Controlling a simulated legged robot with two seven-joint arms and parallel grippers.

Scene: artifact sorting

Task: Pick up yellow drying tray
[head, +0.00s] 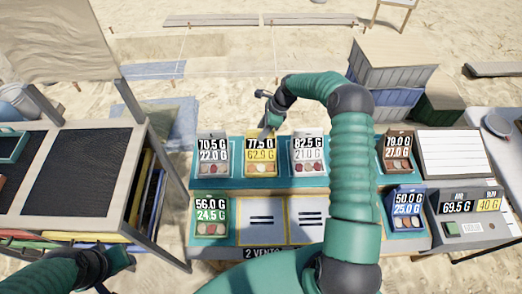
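A yellow-fronted tray (261,158) marked 77.5 G and 62.9 G stands in the back row of the teal bench, between two pale-fronted trays. My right gripper (267,128) hangs just above and behind its top edge; contact between them cannot be told. Its fingers are too small to tell open from shut. Yellow panels (143,182) also show in the side of the rack at left. Which yellow item is the drying tray is not marked. My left gripper (122,262) is low at left, beside the rack's front corner, its finger state unclear.
A rack with dark mesh (82,172) stands at left. The teal bench (236,183) holds several labelled trays, including a green one (211,215) and a blue one (405,208). A grey scale (475,230) stands at right. Crates (391,62) stand behind. My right arm hides part of the bench.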

